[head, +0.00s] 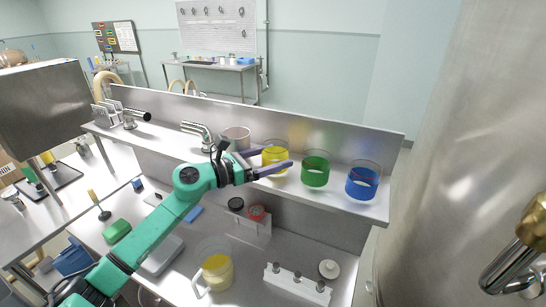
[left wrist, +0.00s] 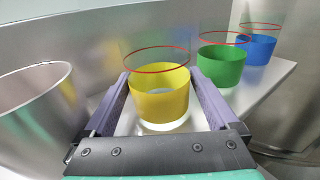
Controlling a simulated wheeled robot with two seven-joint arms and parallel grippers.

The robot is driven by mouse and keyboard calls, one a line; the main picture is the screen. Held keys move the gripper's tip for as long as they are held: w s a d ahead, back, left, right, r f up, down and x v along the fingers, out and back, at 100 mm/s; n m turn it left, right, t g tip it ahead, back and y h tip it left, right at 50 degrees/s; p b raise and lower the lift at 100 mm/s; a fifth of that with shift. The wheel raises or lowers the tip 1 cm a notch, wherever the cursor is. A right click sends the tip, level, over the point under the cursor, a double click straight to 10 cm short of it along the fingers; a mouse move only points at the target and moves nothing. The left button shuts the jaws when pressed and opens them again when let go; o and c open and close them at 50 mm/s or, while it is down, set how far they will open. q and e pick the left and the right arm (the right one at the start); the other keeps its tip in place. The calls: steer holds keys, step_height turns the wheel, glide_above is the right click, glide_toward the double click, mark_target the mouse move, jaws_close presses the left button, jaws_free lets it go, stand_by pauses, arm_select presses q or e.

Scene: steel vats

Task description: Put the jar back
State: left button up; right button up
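A clear jar with a yellow lower part (head: 275,154) stands upright on the raised steel shelf, at the left of a row of three. It also shows in the left wrist view (left wrist: 160,98), with a red ring around its clear upper part. My left gripper (head: 281,156) reaches over the shelf with one purple finger on each side of this jar. The fingers are wide apart, and contact with the jar is not clear. A green jar (head: 316,170) and a blue jar (head: 363,181) stand to its right. My right gripper is not in view.
A steel pot (head: 237,138) stands left of the yellow jar, close to my left gripper. Below the shelf are a clear jug with yellow contents (head: 217,272), a white rack (head: 297,284) and a green block (head: 117,231). A large steel vat (head: 440,150) rises at the right.

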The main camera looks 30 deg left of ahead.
arm_select(q)
steer(key=shift+s, duration=0.1)
steer(key=shift+s+a+f+b, duration=0.15)
steer(key=shift+s+a+b, duration=0.1)
steer(key=shift+b, duration=0.1)
steer(key=b+v, duration=0.5)
steer(key=v, duration=0.6)
steer(key=shift+s, duration=0.2)
